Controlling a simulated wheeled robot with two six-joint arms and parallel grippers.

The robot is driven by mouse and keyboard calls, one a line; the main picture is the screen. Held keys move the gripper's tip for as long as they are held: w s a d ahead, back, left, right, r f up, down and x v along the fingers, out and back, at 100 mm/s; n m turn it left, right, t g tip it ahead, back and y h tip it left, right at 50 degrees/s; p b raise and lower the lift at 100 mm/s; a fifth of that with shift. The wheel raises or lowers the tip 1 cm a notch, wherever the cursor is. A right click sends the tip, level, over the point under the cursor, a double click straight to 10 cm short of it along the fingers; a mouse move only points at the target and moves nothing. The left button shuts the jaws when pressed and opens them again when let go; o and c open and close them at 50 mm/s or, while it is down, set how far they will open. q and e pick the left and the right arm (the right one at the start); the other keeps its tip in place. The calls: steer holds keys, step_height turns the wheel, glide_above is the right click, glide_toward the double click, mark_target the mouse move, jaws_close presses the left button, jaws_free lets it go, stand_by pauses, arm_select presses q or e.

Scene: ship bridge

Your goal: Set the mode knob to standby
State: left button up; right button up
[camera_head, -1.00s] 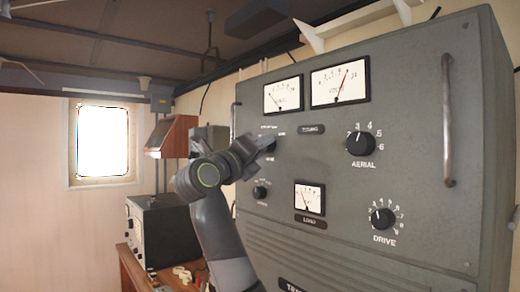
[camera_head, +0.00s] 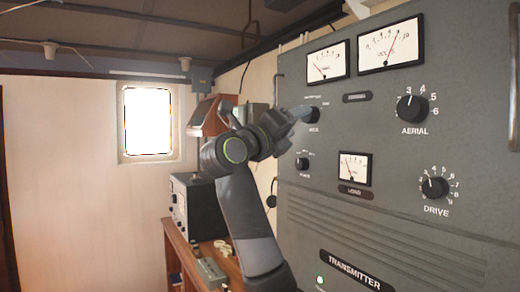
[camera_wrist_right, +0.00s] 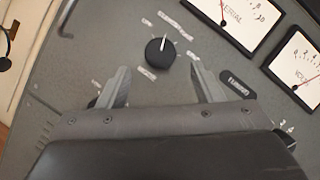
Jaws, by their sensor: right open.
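The mode knob (camera_head: 314,115) is a small round black knob at the upper left of the grey transmitter panel. In the right wrist view the knob (camera_wrist_right: 160,52) is seen from close up, with a white pointer line aimed at the upper labels. The labels around it are too blurred to read. My right gripper (camera_head: 301,112) is beside the knob at its left in the head view and partly covers its surroundings. In the wrist view my right gripper (camera_wrist_right: 160,82) is open, with one finger on each side below the knob and nothing between them. My left gripper is out of view.
The panel also carries an aerial knob (camera_head: 412,108), a drive knob (camera_head: 435,187), a small lower knob (camera_head: 302,164), a load meter (camera_head: 355,170) and two upper meters (camera_head: 328,62). A wooden desk (camera_head: 184,247) with a grey instrument stands at the left.

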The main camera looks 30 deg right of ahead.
steer(key=b+v, duration=0.4)
steer(key=v, duration=0.9)
steer(key=shift+b, duration=0.4)
